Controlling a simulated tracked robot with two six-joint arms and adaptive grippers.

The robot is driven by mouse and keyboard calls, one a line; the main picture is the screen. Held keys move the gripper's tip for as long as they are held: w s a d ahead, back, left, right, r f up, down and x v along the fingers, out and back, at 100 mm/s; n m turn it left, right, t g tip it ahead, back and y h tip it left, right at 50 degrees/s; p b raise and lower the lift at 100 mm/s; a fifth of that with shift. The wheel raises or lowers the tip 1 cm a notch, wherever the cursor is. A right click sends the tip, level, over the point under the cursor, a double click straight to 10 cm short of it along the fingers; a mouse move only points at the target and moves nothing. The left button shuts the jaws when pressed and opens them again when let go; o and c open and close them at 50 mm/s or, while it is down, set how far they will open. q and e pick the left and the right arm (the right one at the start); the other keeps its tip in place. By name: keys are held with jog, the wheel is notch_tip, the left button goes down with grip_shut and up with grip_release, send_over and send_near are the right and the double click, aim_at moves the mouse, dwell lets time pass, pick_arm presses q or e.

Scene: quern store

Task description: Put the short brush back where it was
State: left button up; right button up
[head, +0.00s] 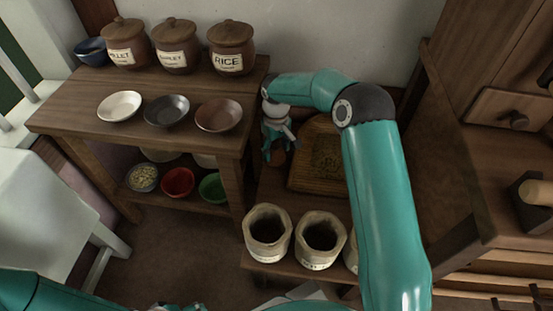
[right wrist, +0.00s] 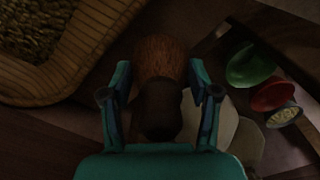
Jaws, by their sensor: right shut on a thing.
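My right gripper (head: 277,152) is at the back of the low bench, between the shelf table and a basket. In the right wrist view the gripper (right wrist: 161,95) is shut on the short brush (right wrist: 160,58), which has reddish-brown bristles and a dark rounded handle. The bristles point away from the wrist, and the fingers sit on either side of the brush. In the head view the brush is mostly hidden by the gripper. Only a sliver of my left gripper (head: 172,307) shows at the bottom edge, so its fingers cannot be made out.
The basket (head: 302,180) with dark contents is close on the gripper's right. Open sacks (head: 267,233) stand at the bench front. The shelf table (head: 80,100) carries jars (head: 231,47) and shallow bowls (head: 219,114). Its lower shelf holds green (head: 212,187) and red (head: 178,182) bowls.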

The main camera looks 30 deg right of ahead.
aim_at(276, 157)
notch_tip(276, 157, down, 4)
jog(key=shift+f+b, duration=0.2)
jog(key=shift+b, duration=0.6)
jog(key=shift+r, duration=0.1)
jog(key=o, duration=1.3)
notch_tip(276, 157, up, 12)
jog(key=p, duration=0.4)
jog(key=shift+s, duration=0.1)
